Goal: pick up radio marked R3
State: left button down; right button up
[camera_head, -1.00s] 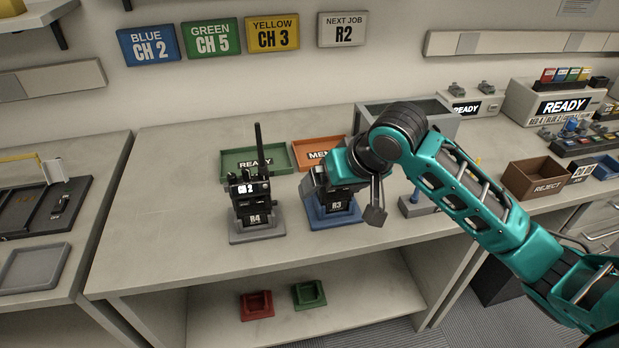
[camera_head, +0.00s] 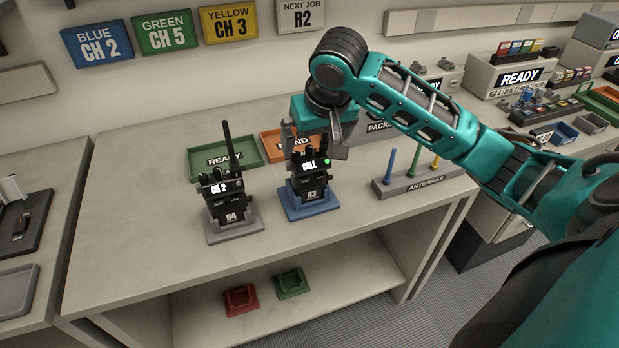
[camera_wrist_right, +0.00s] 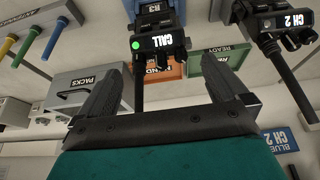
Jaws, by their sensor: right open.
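The radio marked R3 (camera_head: 311,186) is black and stands upright in a blue stand (camera_head: 310,212) on the table. Its screen reads CALL and a green light glows on its top. My right gripper (camera_head: 315,140) is open just above and behind its top. In the right wrist view, R3 (camera_wrist_right: 160,28) appears upside down beyond my open fingers (camera_wrist_right: 165,80). Its thin dark antenna (camera_wrist_right: 138,88) reaches between them, with room on both sides. My left gripper is out of view.
Radio R4 (camera_head: 232,206), screen CH 2, stands in a grey stand (camera_head: 236,231) to the left. Behind are a green READY tray (camera_head: 195,164) and an orange MEND tray (camera_head: 272,147). An ANTENNAS rack (camera_head: 440,182) stands to the right. The front table edge is clear.

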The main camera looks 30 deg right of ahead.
aim_at(311, 151)
jog(key=x, duration=0.5)
jog(key=shift+w+d+f, duration=0.1)
jog(key=shift+f, duration=0.05)
jog(key=c, duration=1.4)
jog(key=shift+r, duration=0.25)
